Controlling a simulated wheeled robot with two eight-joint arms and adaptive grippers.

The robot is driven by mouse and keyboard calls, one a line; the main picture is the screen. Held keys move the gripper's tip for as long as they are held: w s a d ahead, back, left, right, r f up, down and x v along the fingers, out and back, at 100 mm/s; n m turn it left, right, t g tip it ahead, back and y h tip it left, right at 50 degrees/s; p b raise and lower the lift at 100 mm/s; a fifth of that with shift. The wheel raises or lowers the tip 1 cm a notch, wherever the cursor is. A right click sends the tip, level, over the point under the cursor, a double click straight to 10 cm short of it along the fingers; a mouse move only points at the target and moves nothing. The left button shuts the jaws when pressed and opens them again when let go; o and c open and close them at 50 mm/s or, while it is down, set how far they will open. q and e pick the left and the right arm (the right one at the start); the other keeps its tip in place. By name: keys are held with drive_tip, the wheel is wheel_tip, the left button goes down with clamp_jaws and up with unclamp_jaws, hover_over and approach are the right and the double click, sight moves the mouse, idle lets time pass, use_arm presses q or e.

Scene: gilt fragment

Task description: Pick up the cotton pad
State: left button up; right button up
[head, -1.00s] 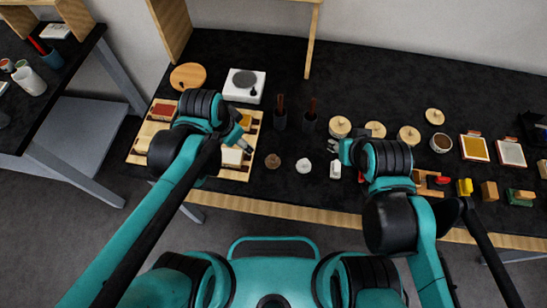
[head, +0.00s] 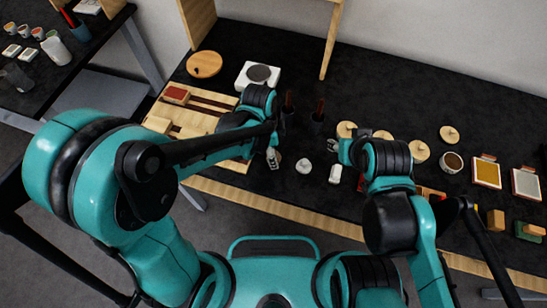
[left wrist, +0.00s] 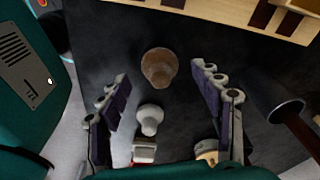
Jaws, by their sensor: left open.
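A small white round-topped piece (head: 304,166), which looks like the cotton pad, stands near the front edge of the black table. In the left wrist view it (left wrist: 150,119) lies between the spread fingers, nearer the palm than a brown round piece (left wrist: 158,68). My left gripper (head: 272,158) is open and empty, left of the white piece in the head view, over the spot of the brown piece. The left wrist view shows its fingers (left wrist: 160,72) wide apart. My right gripper (head: 342,150) is to the right; its fingers are too small to read.
A small white block (head: 335,173) stands right of the white piece. Dark cups (head: 317,117) with sticks are behind. A wooden rack (head: 190,118) is at left.

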use_arm(q)
wheel_tip(320, 180, down, 2)
drive_tip(key=shift+w+d+f, duration=0.1)
drive_tip(key=c, duration=1)
drive_tip(key=shift+r, duration=0.3)
drive_tip(key=shift+r, duration=0.3)
drive_tip(key=r, duration=0.1)
drive_tip(key=r+p, duration=0.2)
drive_tip(key=r, duration=0.1)
drive_tip(key=shift+s+d, duration=0.2)
drive_tip(key=shift+s, duration=0.1)
drive_tip(key=s+d+r+p, duration=0.1)
drive_tip(key=s+d+r, duration=0.1)
drive_tip(key=s+d+r+p, duration=0.1)
drive_tip(key=s+d+r, duration=0.1)
drive_tip(key=s+d, duration=0.1)
drive_tip(key=s+d+r+p, duration=0.1)
drive_tip(key=s+d+r, duration=0.1)
drive_tip(key=s, duration=0.1)
drive_tip(key=shift+s+d, duration=0.15)
